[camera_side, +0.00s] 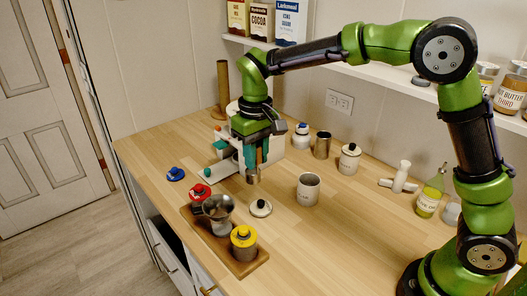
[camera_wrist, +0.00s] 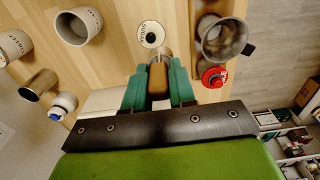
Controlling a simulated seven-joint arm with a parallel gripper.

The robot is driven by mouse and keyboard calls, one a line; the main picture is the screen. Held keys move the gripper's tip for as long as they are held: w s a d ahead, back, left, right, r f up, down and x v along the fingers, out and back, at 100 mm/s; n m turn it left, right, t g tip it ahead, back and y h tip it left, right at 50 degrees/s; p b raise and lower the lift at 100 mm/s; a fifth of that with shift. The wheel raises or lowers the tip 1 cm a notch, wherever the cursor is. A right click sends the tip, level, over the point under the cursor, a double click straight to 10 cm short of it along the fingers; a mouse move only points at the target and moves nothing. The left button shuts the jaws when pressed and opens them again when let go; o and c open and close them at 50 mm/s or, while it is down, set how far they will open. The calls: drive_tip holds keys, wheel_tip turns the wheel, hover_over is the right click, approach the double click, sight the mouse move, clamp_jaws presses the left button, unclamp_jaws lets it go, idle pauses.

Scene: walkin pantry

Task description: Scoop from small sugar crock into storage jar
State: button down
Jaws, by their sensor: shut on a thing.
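My gripper (camera_side: 256,158) points down over the middle of the counter, shut on the wooden handle of a small metal scoop (camera_side: 253,177). In the wrist view the handle (camera_wrist: 157,78) sits between the teal fingers; whether the scoop holds anything cannot be seen. An open, pale, labelled crock (camera_side: 308,188), probably the sugar crock, stands right of the scoop; it also shows in the wrist view (camera_wrist: 78,26). A cream lid with a black knob (camera_side: 260,208) lies on the counter. A metal funnel (camera_side: 218,207) stands on the wooden tray, largely hiding what is under it, probably the storage jar.
On the tray (camera_side: 249,269), a red-lidded jar (camera_side: 200,193) and a yellow-lidded jar (camera_side: 244,243) flank the funnel. A blue lid (camera_side: 175,174) lies at left. A metal cup (camera_side: 322,145), a lidded canister (camera_side: 349,159) and a blue-knobbed jar (camera_side: 302,135) stand behind. The front-right counter is clear.

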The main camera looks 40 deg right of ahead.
drive_tip(key=a, duration=1.2)
drive_tip(key=d+y, duration=0.1)
drive_tip(key=y, duration=0.1)
drive_tip(key=d+f+y, duration=0.1)
drive_tip(key=y, duration=0.2)
drive_tip(key=d+f+y, duration=0.1)
drive_tip(key=d+y, duration=0.1)
drive_tip(key=shift+y, duration=0.4)
drive_tip(key=shift+d+f+y, duration=0.35)
drive_tip(key=shift+d+y, duration=0.15)
drive_tip(key=shift+y, duration=0.5)
drive_tip(key=shift+d+f+y, duration=0.25)
drive_tip(key=shift+f+y, duration=0.2)
drive_tip(key=shift+y, duration=0.45)
drive_tip(key=shift+d+f+y, duration=0.25)
drive_tip(key=shift+f+y, duration=0.15)
drive_tip(key=shift+y, duration=0.5)
drive_tip(key=shift+r, duration=0.1)
